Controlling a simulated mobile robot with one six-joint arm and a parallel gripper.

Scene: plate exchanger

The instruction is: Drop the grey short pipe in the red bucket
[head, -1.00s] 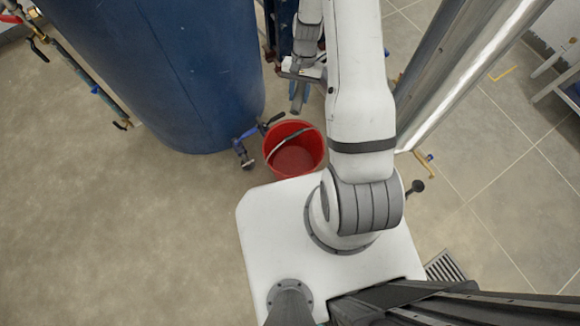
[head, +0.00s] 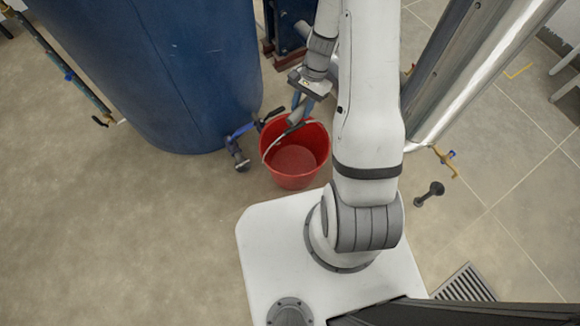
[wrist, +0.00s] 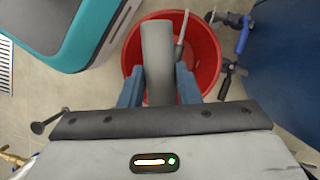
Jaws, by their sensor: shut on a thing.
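The grey short pipe (wrist: 156,55) is between the two blue fingers of my gripper (wrist: 159,82) in the wrist view, and the gripper is shut on it. The red bucket (wrist: 205,58) shows behind the pipe in that view, so the pipe overlaps its opening. In the head view the red bucket (head: 294,165) stands on the floor in front of my white base. My gripper (head: 298,106) is over the bucket's far rim there, and the pipe (head: 297,116) points down toward the opening. The exact height of the pipe above the bucket is hard to tell.
A large blue tank (head: 160,70) stands left of the bucket, with a blue-handled valve (head: 240,140) close to the bucket's left side. A shiny metal column (head: 455,90) stands at the right. A floor grate (head: 465,285) lies lower right. Open floor lies at the left.

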